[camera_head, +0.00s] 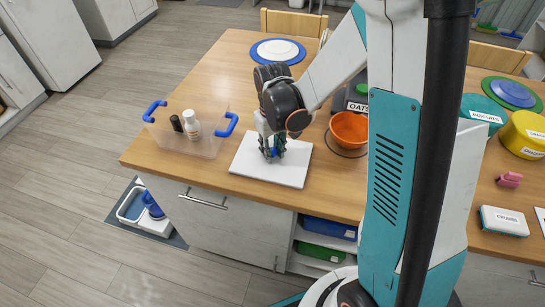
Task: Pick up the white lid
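My gripper (271,152) points down over a flat white square board (255,172) on the wooden table. Its fingers are small and dark here, and I cannot tell whether they are apart or closed. A small blue patch shows between or behind the fingers; I cannot tell what it is. I cannot single out the white lid for sure. A round white disc (278,48) lies on a blue plate at the back of the table, away from my gripper. A white bottle (191,125) with a pale cap stands in a clear bin.
The clear bin (215,139) with blue handles also holds a dark bottle (176,123). An orange bowl (349,126) and a dark container marked OATS (357,91) stand right of my gripper.

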